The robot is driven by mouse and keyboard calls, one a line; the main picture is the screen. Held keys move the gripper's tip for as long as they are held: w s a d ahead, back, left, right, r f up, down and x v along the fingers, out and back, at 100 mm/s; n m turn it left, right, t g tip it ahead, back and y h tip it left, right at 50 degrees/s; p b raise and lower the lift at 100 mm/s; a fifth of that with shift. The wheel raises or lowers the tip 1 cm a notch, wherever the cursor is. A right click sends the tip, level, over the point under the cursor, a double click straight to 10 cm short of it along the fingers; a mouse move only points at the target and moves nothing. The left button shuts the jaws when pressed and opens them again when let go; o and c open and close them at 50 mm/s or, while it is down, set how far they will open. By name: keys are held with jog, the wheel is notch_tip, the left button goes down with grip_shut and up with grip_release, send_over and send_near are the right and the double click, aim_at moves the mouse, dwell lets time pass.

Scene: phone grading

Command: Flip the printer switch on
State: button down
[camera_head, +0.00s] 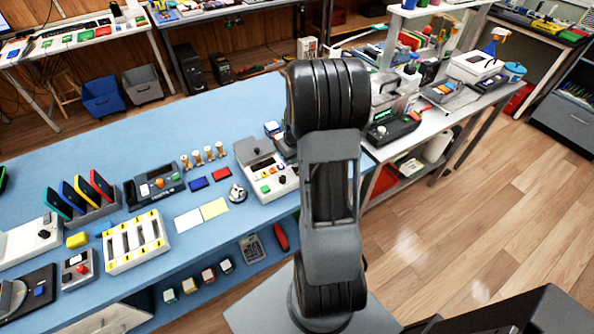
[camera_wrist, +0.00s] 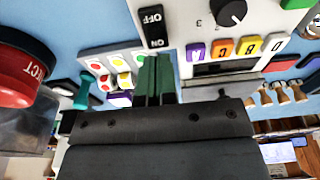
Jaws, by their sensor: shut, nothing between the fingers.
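The printer is a pale box with a black knob and a row of coloured letter buttons; its panel (camera_wrist: 208,22) fills the upper middle of the wrist view. It appears to be the pale device (camera_head: 258,153) just left of my arm in the head view. Its black rocker switch (camera_wrist: 154,27), marked OFF and ON, shows at top centre of the wrist view. My gripper (camera_wrist: 154,62) is shut and empty, with its dark green fingers just below the switch's ON end in the picture. I cannot tell whether they touch it. My arm hides the gripper in the head view.
A panel with red, yellow and green dots (camera_wrist: 108,68) lies left of the fingers in the wrist view. A red round REJECT piece (camera_wrist: 22,70) is at far left. Several wooden-handled stamps (camera_head: 203,155) and coloured pads stand left of the printer on the blue bench (camera_head: 120,143).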

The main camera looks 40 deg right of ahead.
jog(key=shift+f+b, duration=0.7)
jog(key=shift+f, duration=0.2)
dwell(0.4)
jog(key=shift+r+p, duration=2.45)
jog(key=shift+r, duration=1.15)
